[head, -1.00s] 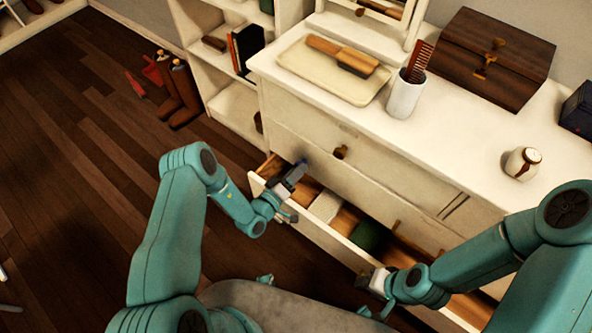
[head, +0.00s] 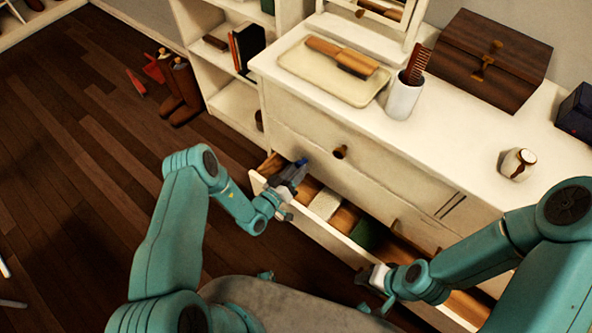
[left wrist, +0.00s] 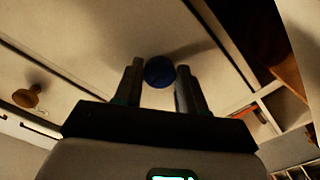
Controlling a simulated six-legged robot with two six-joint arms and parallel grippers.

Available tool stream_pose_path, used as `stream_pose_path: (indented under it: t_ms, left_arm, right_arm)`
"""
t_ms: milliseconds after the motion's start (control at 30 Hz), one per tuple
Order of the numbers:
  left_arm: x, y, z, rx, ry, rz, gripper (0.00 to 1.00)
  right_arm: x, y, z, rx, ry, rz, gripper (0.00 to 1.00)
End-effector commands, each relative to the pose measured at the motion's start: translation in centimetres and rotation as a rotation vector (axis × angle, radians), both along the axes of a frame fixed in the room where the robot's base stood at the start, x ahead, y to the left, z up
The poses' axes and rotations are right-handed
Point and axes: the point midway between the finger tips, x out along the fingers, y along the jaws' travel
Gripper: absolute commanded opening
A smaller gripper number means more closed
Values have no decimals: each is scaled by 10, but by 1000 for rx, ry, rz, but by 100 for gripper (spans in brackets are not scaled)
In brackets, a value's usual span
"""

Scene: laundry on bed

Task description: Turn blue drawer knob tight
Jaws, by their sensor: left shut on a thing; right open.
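The blue knob (left wrist: 159,72) sits on the cream front of a drawer and shows between the two fingers of my left gripper (left wrist: 160,88) in the left wrist view. In the head view the blue knob (head: 301,163) is a small spot at the tips of my left gripper (head: 296,172), which is shut on it. The gripper reaches over the open lower drawer (head: 310,228). My right gripper (head: 372,283) is open at the front edge of that drawer, towards its right part. Whether it touches the drawer is hard to tell.
The open drawer holds a white item (head: 325,205) and a green item (head: 368,233). A brown knob (head: 340,152) is on the drawer front right of the blue one. The dresser top carries a tray (head: 330,82), a white cup (head: 403,97) and a wooden box (head: 490,65).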

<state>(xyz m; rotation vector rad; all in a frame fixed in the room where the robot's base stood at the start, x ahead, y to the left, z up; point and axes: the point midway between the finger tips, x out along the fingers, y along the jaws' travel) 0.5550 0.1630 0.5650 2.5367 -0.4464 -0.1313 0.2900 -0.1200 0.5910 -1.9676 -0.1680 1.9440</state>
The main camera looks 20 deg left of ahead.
Motion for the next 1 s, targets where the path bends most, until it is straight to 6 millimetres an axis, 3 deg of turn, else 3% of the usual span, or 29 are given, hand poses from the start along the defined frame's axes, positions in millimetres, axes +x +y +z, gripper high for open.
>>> stream_pose_path:
  t_ms: [267, 300, 367, 667, 867, 1000]
  left_arm:
    - [0, 0, 0, 1, 0, 0, 10]
    - [0, 0, 0, 1, 0, 0, 46]
    - [0, 0, 0, 1, 0, 0, 64]
    - [-1, 1, 0, 0, 1, 1, 64]
    - [-26, 10, 0, -3, 4, 3, 64]
    - [-44, 17, 10, -2, 4, 5, 64]
  right_arm:
    - [0, 0, 0, 0, 0, 0, 43]
    - [0, 0, 0, 0, 0, 0, 43]
    - [0, 0, 0, 0, 0, 0, 43]
    - [0, 0, 0, 0, 0, 0, 43]
    - [0, 0, 3, 0, 0, 0, 43]
    - [0, 0, 42, 0, 0, 0, 43]
